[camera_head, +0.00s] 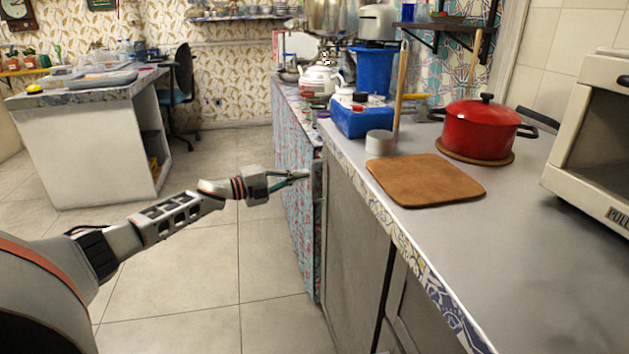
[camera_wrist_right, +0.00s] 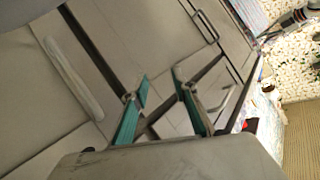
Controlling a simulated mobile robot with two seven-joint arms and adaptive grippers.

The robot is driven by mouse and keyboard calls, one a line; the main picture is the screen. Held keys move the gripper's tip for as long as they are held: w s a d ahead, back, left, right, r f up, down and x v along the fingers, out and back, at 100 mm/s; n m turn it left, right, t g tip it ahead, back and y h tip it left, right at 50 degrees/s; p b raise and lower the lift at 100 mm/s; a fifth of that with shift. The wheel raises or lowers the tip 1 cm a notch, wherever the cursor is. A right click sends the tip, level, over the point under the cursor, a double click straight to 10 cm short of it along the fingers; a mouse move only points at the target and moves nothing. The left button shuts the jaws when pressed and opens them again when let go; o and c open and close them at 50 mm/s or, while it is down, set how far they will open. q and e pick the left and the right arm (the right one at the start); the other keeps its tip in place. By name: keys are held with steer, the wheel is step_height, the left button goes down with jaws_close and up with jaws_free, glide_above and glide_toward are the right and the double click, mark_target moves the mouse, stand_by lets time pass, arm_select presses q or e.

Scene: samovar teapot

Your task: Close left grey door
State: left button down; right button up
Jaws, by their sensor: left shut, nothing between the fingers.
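The left grey door (camera_head: 352,235) is the panel on the counter front, below the patterned edge. A dark vertical gap runs along its near side; I cannot tell how far it stands ajar. My left gripper (camera_head: 303,175) is shut and empty, its fingertips at the far edge of the grey front, beside the patterned cloth; contact is unclear. My right gripper (camera_wrist_right: 160,84) is open, with teal fingers apart and nothing visibly between them, in front of grey panels with bar handles (camera_wrist_right: 207,27). It is outside the head view.
The grey counter (camera_head: 520,240) holds a red pot (camera_head: 480,128), a brown board (camera_head: 425,180), a metal cup (camera_head: 380,142), a blue box (camera_head: 360,120) and a cream oven (camera_head: 595,150). Patterned cloth (camera_head: 297,185) covers the farther counter front. The tiled floor (camera_head: 200,270) is clear.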

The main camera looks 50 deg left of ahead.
arm_select(q)
steer(key=shift+w+d, duration=0.2)
steer(key=shift+w, duration=0.5)
arm_select(e)
steer(key=shift+w+d, duration=0.2)
steer(key=shift+d, duration=0.1)
